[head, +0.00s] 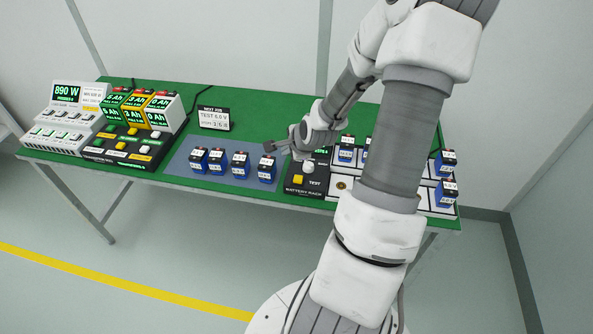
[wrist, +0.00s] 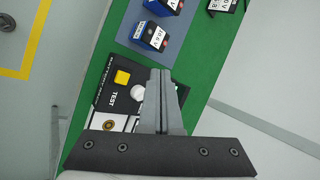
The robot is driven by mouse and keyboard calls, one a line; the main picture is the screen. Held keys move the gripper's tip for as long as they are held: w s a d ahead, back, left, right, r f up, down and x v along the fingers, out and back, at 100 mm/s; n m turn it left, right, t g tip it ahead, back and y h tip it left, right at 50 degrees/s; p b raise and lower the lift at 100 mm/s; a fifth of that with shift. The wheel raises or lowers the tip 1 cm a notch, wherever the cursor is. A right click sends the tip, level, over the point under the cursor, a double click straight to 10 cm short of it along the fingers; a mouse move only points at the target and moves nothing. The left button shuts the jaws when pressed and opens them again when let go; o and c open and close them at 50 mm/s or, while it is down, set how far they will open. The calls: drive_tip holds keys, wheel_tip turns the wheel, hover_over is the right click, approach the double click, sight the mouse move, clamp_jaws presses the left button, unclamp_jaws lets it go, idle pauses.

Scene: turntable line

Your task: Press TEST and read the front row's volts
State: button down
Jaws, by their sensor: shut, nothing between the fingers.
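The battery rack (head: 324,190) stands at the table's right. Its black panel has a yellow square button (head: 297,179) beside the word TEST and a white round knob (head: 308,167) behind it. The wrist view also shows the yellow button (wrist: 122,77) and the white knob (wrist: 138,92). My arm hides much of the front row, and no volts are readable.
Several blue batteries (head: 239,164) stand on a grey-blue mat (head: 180,167) left of the rack. Behind them is a card reading TEST 6.0 V (head: 214,118). A charger with coloured batteries (head: 133,108) and a white unit showing 890 W (head: 67,94) fill the table's left end.

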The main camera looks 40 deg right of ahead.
drive_tip(key=shift+s+d+f+m+t+p, duration=0.15)
drive_tip(key=shift+s+d+f+m+t, duration=0.1)
drive_tip(key=shift+d+m, duration=0.6)
drive_tip(key=shift+s+d+f+m+t+p, duration=0.1)
drive_tip(key=shift+d+f+m+t+p, duration=0.3)
drive_tip(key=shift+m, duration=0.75)
drive_tip(key=shift+s+d+f+m+t+b, duration=0.1)
drive_tip(key=shift+s+d+f+m, duration=0.1)
drive_tip(key=shift+d+m, duration=0.7)
drive_tip(key=shift+a+f, duration=0.1)
drive_tip(key=b, duration=0.7)
hover_over(301, 180)
wheel_tip(301, 180, down, 8)
drive_tip(key=shift+r, duration=0.2)
drive_tip(key=shift+f+b, duration=0.35)
drive_tip(key=shift+f, duration=0.15)
drive_tip(key=shift+f, duration=0.1)
drive_tip(key=shift+f, duration=0.3)
